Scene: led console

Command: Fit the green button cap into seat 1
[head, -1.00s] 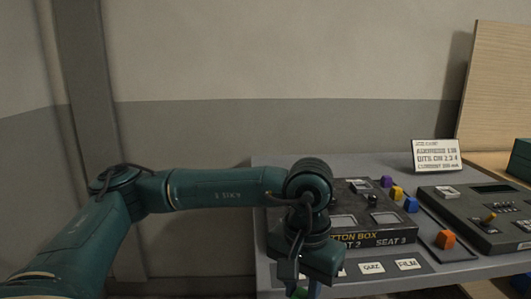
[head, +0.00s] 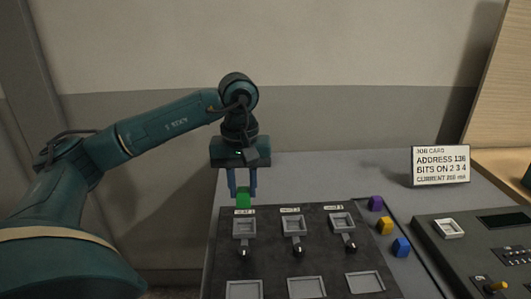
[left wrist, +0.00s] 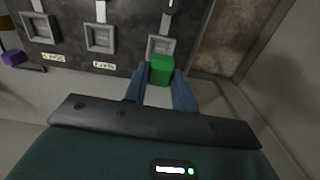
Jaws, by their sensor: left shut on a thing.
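My left gripper (head: 243,192) is shut on the green button cap (head: 243,201). It holds the cap upright between its two blue fingers, at the far left edge of the dark button box (head: 270,257). In the left wrist view the green cap (left wrist: 161,70) shows between the fingers, beside a square framed socket (left wrist: 162,46). The box has a back row of small sockets with levers and a front row of larger square seats, the front left one (head: 244,290) empty. My right gripper is not in view.
Purple (head: 376,203), yellow (head: 384,225) and blue (head: 401,247) caps stand right of the box. A grey console (head: 470,250) lies further right, and a job card (head: 440,166) stands behind it. The table behind the box is clear.

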